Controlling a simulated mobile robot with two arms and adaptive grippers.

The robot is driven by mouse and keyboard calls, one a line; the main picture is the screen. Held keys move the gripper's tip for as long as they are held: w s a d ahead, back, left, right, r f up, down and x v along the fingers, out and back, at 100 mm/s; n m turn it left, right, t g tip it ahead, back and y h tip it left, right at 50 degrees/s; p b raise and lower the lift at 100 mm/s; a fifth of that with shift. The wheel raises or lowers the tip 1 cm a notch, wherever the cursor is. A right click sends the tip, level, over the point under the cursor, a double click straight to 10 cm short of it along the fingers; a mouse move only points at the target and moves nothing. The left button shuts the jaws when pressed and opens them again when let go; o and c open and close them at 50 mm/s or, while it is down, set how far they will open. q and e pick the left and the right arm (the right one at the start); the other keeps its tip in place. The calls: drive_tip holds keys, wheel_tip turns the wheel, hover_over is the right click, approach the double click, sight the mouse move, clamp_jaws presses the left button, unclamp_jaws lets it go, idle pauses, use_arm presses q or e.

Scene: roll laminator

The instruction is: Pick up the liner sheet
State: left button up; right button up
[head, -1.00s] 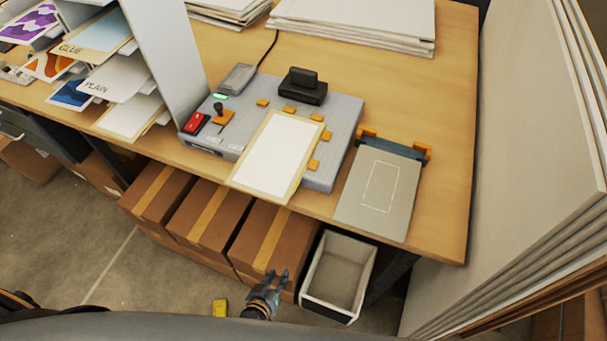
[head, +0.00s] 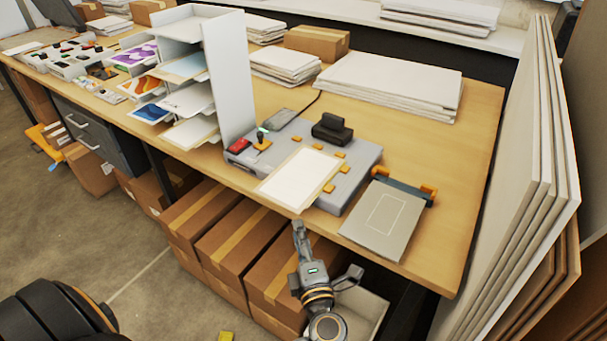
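A white sheet with a cream border, which looks like the liner sheet (head: 298,178), lies on the grey laminator (head: 355,165) among orange tabs. Its near edge overhangs the front of the machine. My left gripper (head: 328,247) is in front of the table, below and nearer than the sheet. Its fingers are spread, with nothing visible between them, and it is apart from the sheet. My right gripper is not in view.
A grey board (head: 385,222) with an outlined rectangle lies right of the laminator. A sorter (head: 232,80) with sheets stands to the left. Cardboard boxes (head: 240,240) and a pale bin (head: 365,315) are below the table edge. Tall panels (head: 520,180) lean at the right.

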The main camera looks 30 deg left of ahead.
sight(291, 210)
use_arm(q)
drive_tip(key=p+x, duration=0.2)
drive_tip(key=x, duration=0.6)
drive_tip(key=shift+s+a+r, duration=0.1)
drive_tip(key=shift+s+r, duration=0.05)
drive_tip(key=c, duration=0.6)
clamp_jaws()
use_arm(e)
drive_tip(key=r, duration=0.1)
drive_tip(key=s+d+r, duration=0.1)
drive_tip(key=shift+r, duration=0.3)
